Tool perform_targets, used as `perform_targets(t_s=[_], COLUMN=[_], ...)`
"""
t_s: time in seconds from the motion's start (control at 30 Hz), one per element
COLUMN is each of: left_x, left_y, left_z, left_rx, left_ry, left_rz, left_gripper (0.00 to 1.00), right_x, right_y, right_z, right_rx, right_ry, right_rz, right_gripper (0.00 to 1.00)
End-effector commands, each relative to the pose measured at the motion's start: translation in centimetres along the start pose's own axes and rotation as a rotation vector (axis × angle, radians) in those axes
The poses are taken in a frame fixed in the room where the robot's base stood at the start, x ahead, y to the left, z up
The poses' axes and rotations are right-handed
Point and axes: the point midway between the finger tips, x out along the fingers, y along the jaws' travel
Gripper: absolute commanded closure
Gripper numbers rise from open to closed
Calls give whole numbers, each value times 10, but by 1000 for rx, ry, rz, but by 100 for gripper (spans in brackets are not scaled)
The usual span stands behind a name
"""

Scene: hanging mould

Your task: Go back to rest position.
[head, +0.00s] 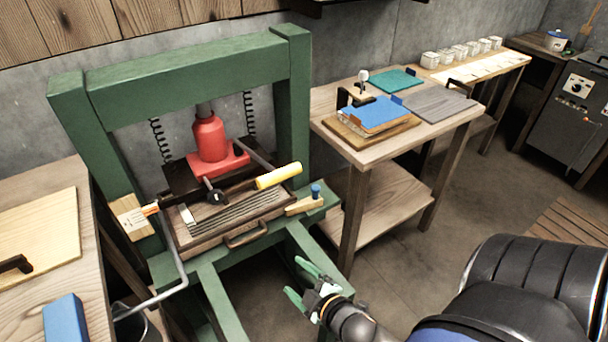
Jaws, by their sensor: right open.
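My right gripper (306,281) is open and empty, with green fingers apart. It is in front of the green press, at the lower middle of the head view, over the floor. My right arm comes in from the lower right. My left gripper is not in the head view. The green press frame (190,68) stands at the left middle. A red jack (210,138) sits in it above a wooden mould (232,228) with a front handle. A pump lever with a yellow grip (279,175) sticks out above the mould.
A wooden bench (82,255) with a blue block (65,318) is at the left. A wooden table (340,143) at the right holds a blue sheet (375,113) and a grey board (437,106). A dark cabinet (568,115) stands far right. The floor (415,245) between is clear.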

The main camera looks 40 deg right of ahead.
Motion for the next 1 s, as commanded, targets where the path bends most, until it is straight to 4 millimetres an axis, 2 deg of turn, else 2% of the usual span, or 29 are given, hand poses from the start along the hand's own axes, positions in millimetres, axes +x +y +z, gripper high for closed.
perform_targets(t_s=[0.47, 0.57, 0.67, 0.83, 0.9, 1.0], left_x=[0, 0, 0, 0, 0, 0], left_y=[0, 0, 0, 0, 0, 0], left_z=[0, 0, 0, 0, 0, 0], left_rx=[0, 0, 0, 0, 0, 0], left_ry=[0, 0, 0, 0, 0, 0], left_rz=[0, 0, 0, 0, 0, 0], left_gripper=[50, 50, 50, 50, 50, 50], right_x=[0, -2, -10, -35, -45, -52], right_y=[0, -6, -35, -100, -119, -132], right_z=[0, 0, 1, -2, -3, -5], right_rx=[0, 31, 185, 544, 643, 716], right_ry=[0, -3, -24, -110, -144, -171], right_rz=[0, -17, -98, -289, -344, -383], right_gripper=[19, 19, 19, 19, 19, 19])
